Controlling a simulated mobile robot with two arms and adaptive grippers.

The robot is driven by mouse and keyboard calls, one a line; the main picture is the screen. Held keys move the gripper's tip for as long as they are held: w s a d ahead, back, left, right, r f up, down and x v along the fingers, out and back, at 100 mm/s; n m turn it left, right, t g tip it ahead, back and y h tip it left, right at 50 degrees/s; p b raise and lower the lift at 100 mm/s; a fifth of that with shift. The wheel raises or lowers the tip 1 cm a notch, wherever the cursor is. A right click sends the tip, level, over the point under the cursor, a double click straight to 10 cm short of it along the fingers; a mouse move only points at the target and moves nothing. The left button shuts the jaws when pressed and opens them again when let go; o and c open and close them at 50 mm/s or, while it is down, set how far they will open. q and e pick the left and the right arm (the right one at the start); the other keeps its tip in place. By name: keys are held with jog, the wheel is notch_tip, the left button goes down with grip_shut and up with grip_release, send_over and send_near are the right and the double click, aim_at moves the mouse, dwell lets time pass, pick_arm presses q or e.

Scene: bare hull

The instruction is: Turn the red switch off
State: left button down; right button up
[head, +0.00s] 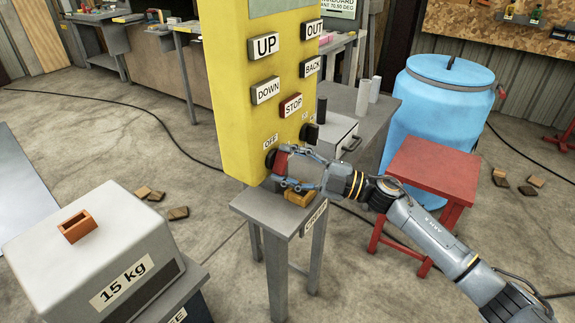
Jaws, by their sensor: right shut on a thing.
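The red switch (280,165) sits low on the front of a yellow control box (232,110), beside a label that reads OFF. Only part of the switch shows, between my fingers. My right gripper (281,170) comes in from the right and is shut on the red switch. The exact angle of the switch is hard to tell. A dark knob (310,133) sits on the box to the right of the switch. My left gripper is not in view.
The box stands over a small grey table (262,205) with a yellow-orange object (299,197) on it. A red stool (432,168) and blue barrel (437,100) stand right. A 15 kg weight (95,250) is at front left. Several wooden blocks lie on the floor.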

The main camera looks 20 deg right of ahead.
jog(key=n, duration=0.2)
jog(key=n+g+h, duration=0.1)
jog(key=n, duration=0.2)
jog(key=shift+n+g+p, duration=0.3)
jog(key=shift+p, duration=0.1)
dwell(0.3)
jog(key=o, duration=1.2)
jog(key=shift+c, duration=0.2)
jog(key=v, duration=1.2)
jog(key=shift+r, duration=0.25)
